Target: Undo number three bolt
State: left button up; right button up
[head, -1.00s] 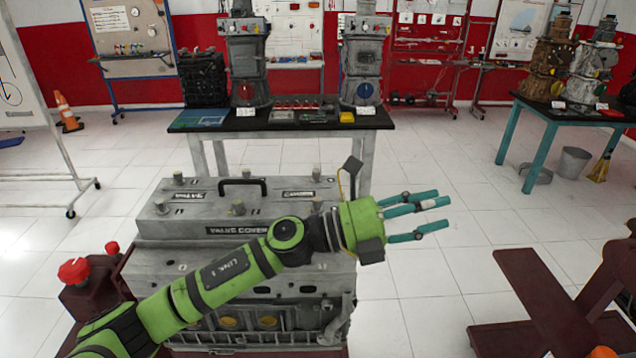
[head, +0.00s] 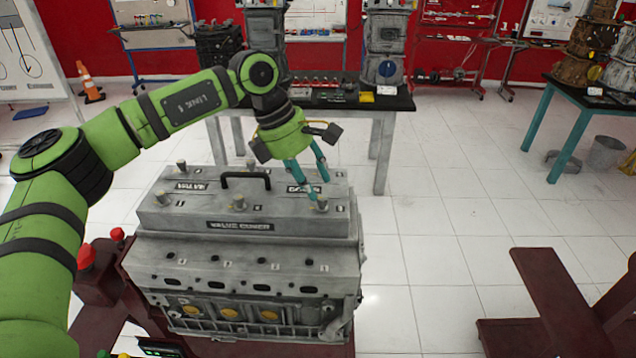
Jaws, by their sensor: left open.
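The grey engine's valve cover (head: 200,225) carries several upright bolts. Two stand at the front left (head: 166,198) and front middle (head: 239,202), and one is at the front right (head: 321,205). Another bolt (head: 181,166) stands at the back left. The numbers beside the bolts are too small to read, so I cannot tell which is number three. My left gripper (head: 312,182) points down over the cover's right end, open, with its teal fingers just above and behind the front right bolt. Contact with that bolt cannot be told. The fingers partly cover the back right area. My right gripper is out of view.
A black handle (head: 246,179) rises from the cover between the bolts. Behind the engine stands a table (head: 390,103) with small parts and other engines. A dark red stand (head: 550,300) is at the right. The white floor between is clear.

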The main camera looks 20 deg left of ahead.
aim_at(320, 197)
pick_arm(q)
jog(key=shift+p+x, duration=0.5)
jog(key=shift+x, duration=0.55)
jog(key=shift+w+d+f, duration=0.2)
jog(key=shift+f, duration=0.4)
jog(key=shift+c, duration=0.8)
jog(key=c, duration=0.7)
jog(key=shift+f, duration=0.1)
